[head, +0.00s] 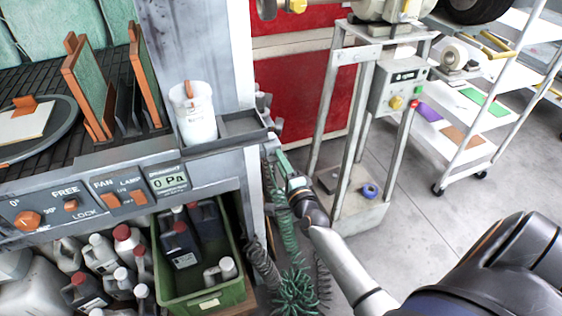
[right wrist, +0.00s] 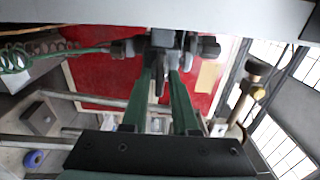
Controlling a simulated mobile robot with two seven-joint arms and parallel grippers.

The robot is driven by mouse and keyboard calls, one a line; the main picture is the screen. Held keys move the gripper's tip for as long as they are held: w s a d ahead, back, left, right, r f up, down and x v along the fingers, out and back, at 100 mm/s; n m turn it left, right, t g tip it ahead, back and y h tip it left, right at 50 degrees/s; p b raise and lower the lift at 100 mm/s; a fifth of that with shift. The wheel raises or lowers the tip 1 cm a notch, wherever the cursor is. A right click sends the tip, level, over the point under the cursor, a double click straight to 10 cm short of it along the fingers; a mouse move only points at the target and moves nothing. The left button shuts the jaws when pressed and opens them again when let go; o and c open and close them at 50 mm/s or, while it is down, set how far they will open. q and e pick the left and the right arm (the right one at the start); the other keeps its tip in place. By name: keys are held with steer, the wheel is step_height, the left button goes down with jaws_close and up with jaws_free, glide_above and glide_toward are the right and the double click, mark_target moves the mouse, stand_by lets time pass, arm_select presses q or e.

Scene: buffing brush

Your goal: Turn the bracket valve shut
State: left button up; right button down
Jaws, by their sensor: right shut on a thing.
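The bracket valve (right wrist: 163,42) shows in the right wrist view as a dark fitting with side ports under a grey ledge. Its dark lever (right wrist: 160,72) points down between my fingers. My right gripper (right wrist: 162,80) has two green fingers shut on this lever. In the head view my right gripper (head: 282,158) is beside the end of the grey bracket shelf (head: 232,130). The valve is small and mostly hidden there, so its lever angle is unclear. My left gripper is in neither view.
Green coiled hoses (head: 295,290) hang below the shelf. A white tub (head: 194,115) stands on it. A green crate (head: 205,298) with bottles is below. A metal stand (head: 345,205) is just right of my gripper, and a white shelf cart (head: 475,150) stands farther right. Grey floor lies between.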

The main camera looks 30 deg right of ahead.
steer(key=c, duration=0.9)
jaws_free()
steer(key=shift+w+r, duration=0.1)
steer(key=v, duration=1.2)
steer(key=shift+s, duration=0.35)
